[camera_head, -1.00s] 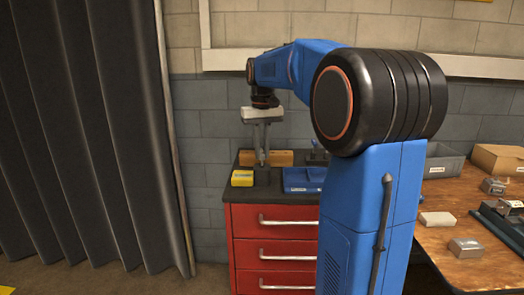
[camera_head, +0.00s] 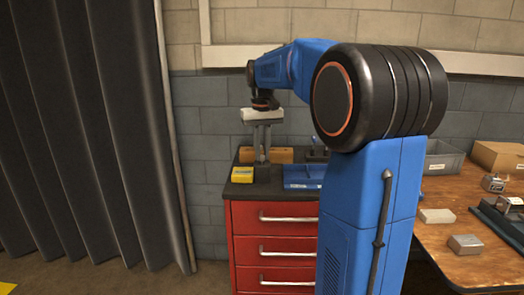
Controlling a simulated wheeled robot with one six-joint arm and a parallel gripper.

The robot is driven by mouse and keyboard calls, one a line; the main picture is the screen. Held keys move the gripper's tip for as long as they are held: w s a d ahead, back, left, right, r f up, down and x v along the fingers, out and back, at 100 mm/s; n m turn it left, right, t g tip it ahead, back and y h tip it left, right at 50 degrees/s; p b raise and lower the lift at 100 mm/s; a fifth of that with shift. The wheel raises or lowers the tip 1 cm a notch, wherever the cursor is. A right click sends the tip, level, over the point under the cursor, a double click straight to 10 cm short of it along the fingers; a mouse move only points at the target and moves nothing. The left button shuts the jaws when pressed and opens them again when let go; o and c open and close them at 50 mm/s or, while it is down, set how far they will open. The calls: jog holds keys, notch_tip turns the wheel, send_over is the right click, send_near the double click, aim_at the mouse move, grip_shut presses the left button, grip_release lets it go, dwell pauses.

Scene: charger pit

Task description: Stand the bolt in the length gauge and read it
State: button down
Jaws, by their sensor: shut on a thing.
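My gripper (camera_head: 262,158) points straight down over the top of the red drawer cabinet. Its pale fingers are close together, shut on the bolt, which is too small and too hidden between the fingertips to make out. Just below the fingertips stands a small dark block (camera_head: 262,174) on the dark cabinet top. It may be the length gauge, but it is too small to be sure. I cannot tell whether the bolt touches it. No gauge reading can be made out.
A yellow box (camera_head: 242,174) stands close left of the dark block. A blue tray (camera_head: 303,178) lies to its right, and a wooden block (camera_head: 281,155) is behind. The red cabinet (camera_head: 275,245) stands beside a wooden bench (camera_head: 455,205) with metal parts and bins. A dark curtain hangs left.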

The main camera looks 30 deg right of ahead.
aim_at(262, 156)
jog(key=shift+f, duration=0.5)
jog(key=c, duration=1.6)
grip_release()
jog(key=shift+r, duration=0.1)
notch_tip(262, 156, up, 17)
jog(key=shift+r, duration=0.1)
jog(key=s+a+f+n+t, duration=0.1)
jog(key=s+a+f, duration=0.4)
jog(key=s+f, duration=0.5)
jog(key=s+a+f+n+t, duration=0.1)
jog(key=s+a+f, duration=0.4)
jog(key=s+f, duration=0.5)
jog(key=s+a+f+n+t, duration=0.1)
jog(key=s+a+f, duration=0.4)
jog(key=s+f, duration=0.5)
jog(key=shift+s+a+f+t, duration=0.15)
jog(key=shift+a+f+t, duration=0.35)
jog(key=shift+t, duration=0.4)
